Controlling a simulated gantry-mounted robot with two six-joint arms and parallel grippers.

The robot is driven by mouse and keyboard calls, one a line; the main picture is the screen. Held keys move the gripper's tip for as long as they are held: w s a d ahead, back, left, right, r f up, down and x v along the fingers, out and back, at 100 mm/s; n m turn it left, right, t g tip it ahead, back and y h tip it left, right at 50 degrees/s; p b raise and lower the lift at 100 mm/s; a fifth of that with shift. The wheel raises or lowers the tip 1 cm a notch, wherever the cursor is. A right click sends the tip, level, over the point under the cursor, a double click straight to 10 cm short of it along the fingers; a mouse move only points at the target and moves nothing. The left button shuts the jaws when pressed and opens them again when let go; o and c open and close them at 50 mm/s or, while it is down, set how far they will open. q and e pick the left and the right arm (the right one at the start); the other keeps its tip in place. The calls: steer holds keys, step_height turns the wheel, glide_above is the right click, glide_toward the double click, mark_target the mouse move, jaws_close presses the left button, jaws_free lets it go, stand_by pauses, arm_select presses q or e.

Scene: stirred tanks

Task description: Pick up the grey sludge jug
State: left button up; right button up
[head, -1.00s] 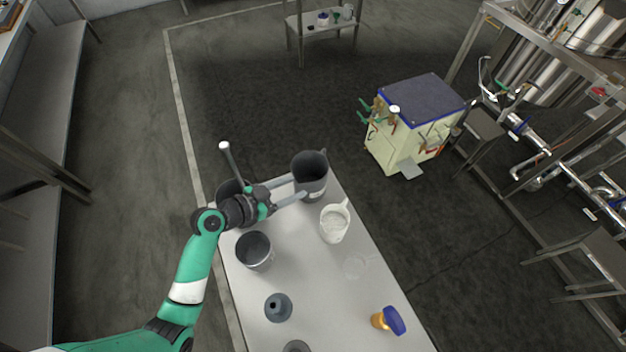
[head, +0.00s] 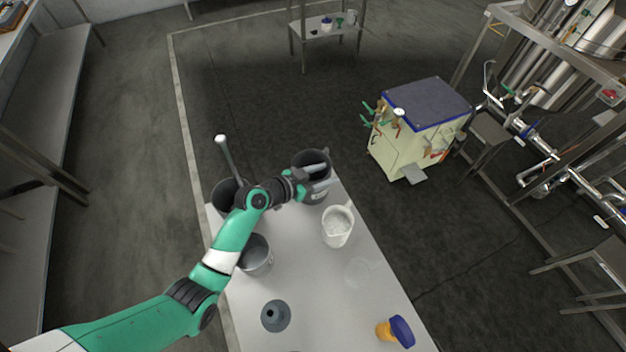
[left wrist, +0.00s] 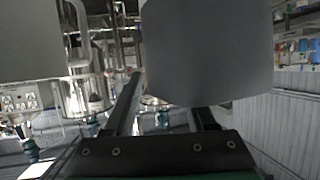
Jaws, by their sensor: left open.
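A dark grey jug (head: 311,158) stands upright at the far end of the white table. My left gripper (head: 328,175) is at this jug, with its two open fingers overlapping the jug's side in the head view. I cannot tell whether they touch it. In the left wrist view a large grey vessel wall (left wrist: 205,50) fills the upper middle and hides the tip of one finger. The other finger shows clear to its left. My right gripper is in neither view.
A white jug (head: 337,228) stands just nearer than the grey jug. Grey buckets (head: 226,193) (head: 258,262) stand along the left edge. A grey funnel-like piece (head: 276,315) and an orange jar with a blue lid (head: 401,331) are nearer. The table's middle is clear.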

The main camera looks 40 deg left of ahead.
arm_select(q)
jaws_close()
stand_by(1.4)
